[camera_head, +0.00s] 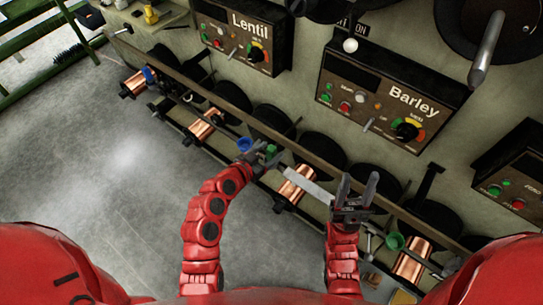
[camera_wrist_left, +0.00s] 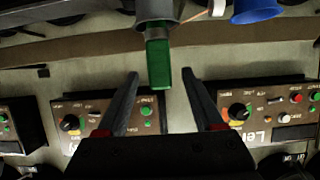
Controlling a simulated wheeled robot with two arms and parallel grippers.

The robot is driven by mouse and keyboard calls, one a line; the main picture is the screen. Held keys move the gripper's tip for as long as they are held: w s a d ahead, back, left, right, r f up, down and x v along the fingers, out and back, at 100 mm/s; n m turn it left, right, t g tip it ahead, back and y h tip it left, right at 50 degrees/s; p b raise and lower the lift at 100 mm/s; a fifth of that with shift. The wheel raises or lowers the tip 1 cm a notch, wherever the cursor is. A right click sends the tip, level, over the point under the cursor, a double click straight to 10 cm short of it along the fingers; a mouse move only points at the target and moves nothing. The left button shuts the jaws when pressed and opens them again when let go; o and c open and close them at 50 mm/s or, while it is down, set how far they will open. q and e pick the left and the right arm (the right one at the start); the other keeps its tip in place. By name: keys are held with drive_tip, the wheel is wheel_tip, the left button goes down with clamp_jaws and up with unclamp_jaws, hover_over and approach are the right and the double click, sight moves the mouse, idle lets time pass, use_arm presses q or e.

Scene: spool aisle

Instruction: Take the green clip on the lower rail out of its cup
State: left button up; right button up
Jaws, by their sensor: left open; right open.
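The green clip (camera_wrist_left: 158,62) is a dark green block sticking out of a grey cup (camera_wrist_left: 156,10) at the top middle of the left wrist view. A small green patch (camera_head: 271,151) at my left gripper in the head view seems to be this clip. My left gripper (camera_head: 264,154) is open and empty; in the wrist view its fingertips (camera_wrist_left: 160,74) lie on either side of the clip's free end, without visible contact. I cannot tell the depth between them. My right gripper (camera_head: 356,190) is open and empty, further right.
A blue cup (camera_head: 244,144) is just left of my left gripper; it also shows in the left wrist view (camera_wrist_left: 257,11). A green cup (camera_head: 395,241) is at lower right. Copper spools (camera_head: 297,184) and black reels line the rails. Control boxes (camera_head: 392,100) are behind. Floor at left is clear.

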use_arm(q)
drive_tip(key=shift+p+x, duration=0.6)
drive_tip(key=shift+x, duration=1.7)
clamp_jaws()
